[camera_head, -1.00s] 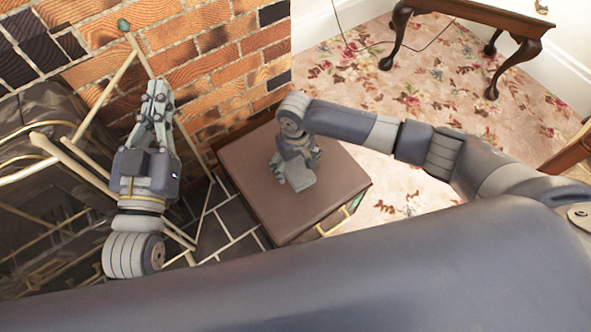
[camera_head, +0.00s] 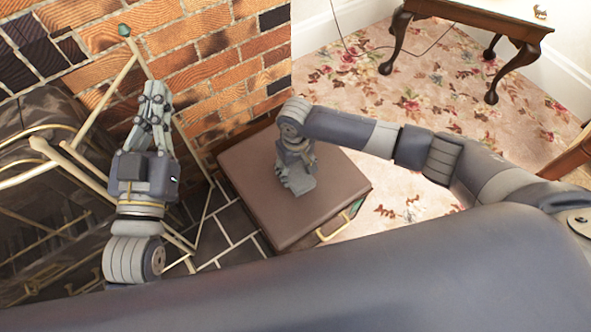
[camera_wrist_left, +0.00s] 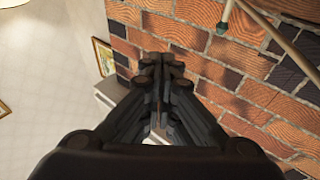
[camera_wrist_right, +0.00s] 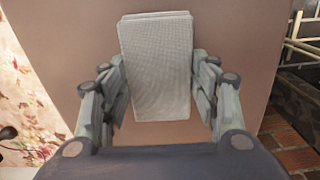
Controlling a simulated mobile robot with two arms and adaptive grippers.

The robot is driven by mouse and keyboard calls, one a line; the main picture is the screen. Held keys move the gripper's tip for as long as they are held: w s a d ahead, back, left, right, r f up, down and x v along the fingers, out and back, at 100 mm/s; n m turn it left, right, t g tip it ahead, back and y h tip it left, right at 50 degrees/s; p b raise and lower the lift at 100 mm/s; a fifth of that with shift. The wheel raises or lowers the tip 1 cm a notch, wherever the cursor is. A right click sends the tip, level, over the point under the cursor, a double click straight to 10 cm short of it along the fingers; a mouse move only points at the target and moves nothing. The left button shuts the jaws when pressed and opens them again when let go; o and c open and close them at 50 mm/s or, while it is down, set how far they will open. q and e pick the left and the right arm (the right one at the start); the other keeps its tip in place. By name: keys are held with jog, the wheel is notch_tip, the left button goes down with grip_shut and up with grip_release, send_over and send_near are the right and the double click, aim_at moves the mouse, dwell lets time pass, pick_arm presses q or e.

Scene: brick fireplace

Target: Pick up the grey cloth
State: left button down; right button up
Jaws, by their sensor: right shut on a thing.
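The grey cloth (camera_wrist_right: 155,62) is a folded, woven rectangle on the brown top of a low box (camera_head: 335,185). In the right wrist view it lies between the two fingers of my right gripper (camera_head: 298,180), which is shut on its sides. Its far end sticks out past the fingertips. In the head view my gripper mostly hides the cloth. My left gripper (camera_head: 157,90) is shut and empty, raised in front of the brick wall; its fingertips meet in the left wrist view (camera_wrist_left: 162,64).
A brick wall (camera_head: 215,50) stands behind the box. Brass-coloured rails (camera_head: 100,90) of the fireplace are close to my left arm. A gold handle (camera_head: 333,226) sits on the box's side. A dark wooden table (camera_head: 480,22) stands on the floral carpet (camera_head: 365,85).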

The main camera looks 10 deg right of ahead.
aim_at(295, 172)
pick_arm(q)
jog(key=shift+f, duration=0.1)
pick_arm(e)
jog(key=shift+r, duration=0.1)
